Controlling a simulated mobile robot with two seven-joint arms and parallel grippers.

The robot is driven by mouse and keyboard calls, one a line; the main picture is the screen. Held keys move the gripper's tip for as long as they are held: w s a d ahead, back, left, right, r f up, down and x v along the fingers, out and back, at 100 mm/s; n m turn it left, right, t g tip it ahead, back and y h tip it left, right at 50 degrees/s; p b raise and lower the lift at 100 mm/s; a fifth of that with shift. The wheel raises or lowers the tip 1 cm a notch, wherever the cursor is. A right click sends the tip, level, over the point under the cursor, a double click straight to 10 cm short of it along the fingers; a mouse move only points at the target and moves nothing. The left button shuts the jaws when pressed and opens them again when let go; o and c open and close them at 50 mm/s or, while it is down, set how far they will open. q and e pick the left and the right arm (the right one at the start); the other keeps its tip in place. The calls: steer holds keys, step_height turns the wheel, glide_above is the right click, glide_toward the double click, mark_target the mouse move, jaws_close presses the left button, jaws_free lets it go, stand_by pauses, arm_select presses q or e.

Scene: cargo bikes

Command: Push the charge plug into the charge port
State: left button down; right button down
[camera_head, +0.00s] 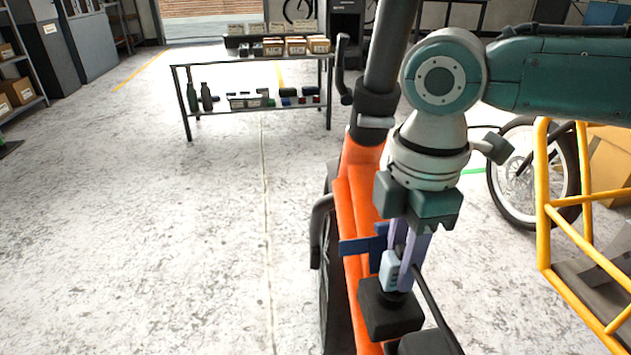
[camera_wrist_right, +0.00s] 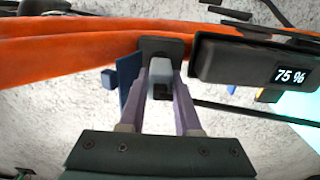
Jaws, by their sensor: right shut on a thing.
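My right gripper (camera_head: 402,280) points down beside the orange bike frame (camera_head: 357,195), its two pale purple fingers shut on the light grey-blue charge plug (camera_head: 389,268). In the right wrist view, the plug (camera_wrist_right: 160,78) sits between the fingertips (camera_wrist_right: 166,85). Its far end meets or lies right in front of a dark plate on the frame, apparently the charge port (camera_wrist_right: 163,47). The port's opening is hidden, so I cannot tell how deep the plug is. A black cable (camera_head: 437,308) runs down from the plug. My left gripper is not in view.
A black box with a "75 %" display (camera_wrist_right: 255,62) sits right beside the port. A blue flat piece (camera_head: 358,246) is left of the fingers. A yellow cargo frame (camera_head: 544,200) stands at right. A table with boxes (camera_head: 250,60) is behind. The left floor is clear.

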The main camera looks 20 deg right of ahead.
steer(key=shift+f, duration=0.3)
steer(key=c, duration=0.6)
jaws_free()
steer(key=shift+o, duration=0.4)
step_height(320, 180, up, 9)
steer(key=p, duration=0.4)
steer(key=shift+f, duration=0.1)
steer(key=shift+r+p, duration=0.3)
steer(key=shift+r, duration=0.3)
steer(key=shift+s+a, duration=0.1)
